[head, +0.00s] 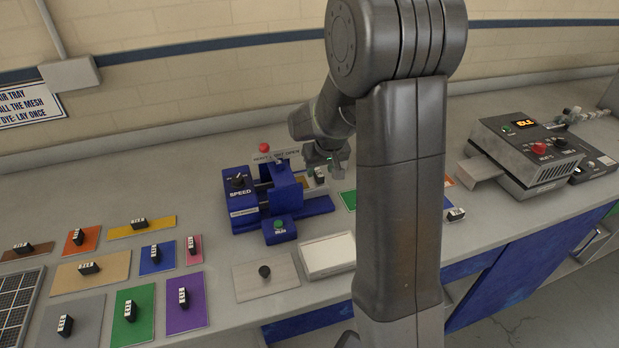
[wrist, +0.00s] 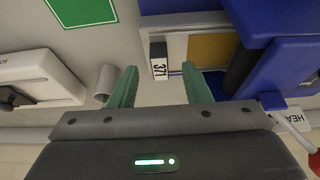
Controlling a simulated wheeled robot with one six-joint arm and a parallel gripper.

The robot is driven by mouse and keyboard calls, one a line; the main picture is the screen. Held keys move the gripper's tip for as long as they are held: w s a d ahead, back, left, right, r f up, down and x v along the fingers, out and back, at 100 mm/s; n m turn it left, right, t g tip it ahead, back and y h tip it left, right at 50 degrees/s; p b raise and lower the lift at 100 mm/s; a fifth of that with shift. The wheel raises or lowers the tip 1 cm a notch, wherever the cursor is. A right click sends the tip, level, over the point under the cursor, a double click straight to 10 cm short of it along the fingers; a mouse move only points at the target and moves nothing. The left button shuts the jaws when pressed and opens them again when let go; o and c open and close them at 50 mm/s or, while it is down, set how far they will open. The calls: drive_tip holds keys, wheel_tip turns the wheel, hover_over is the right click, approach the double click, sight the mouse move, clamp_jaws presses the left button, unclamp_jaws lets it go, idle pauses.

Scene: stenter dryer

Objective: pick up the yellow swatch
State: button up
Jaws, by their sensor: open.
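A yellow swatch (head: 165,221) with a black labelled block on it lies on the bench at left, in the back row of swatches. In the wrist view an ochre-yellow swatch (wrist: 212,50) lies inside the blue machine. Beside it is a black block (wrist: 158,62) with a white label reading 371. My gripper (wrist: 160,84) is open, with its green fingers either side of the block's line and nothing visible between the tips. In the head view my gripper (head: 325,160) is over the right end of the blue machine (head: 262,204), partly behind my arm.
Several other coloured swatches with black blocks, such as the purple one (head: 186,305), cover the left bench. A white tray (head: 328,254) and a pale plate with a black knob (head: 265,278) stand in front. A grey device (head: 530,150) is at right.

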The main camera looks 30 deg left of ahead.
drive_tip(key=shift+x, duration=1.05)
drive_tip(key=shift+c, duration=0.4)
clamp_jaws()
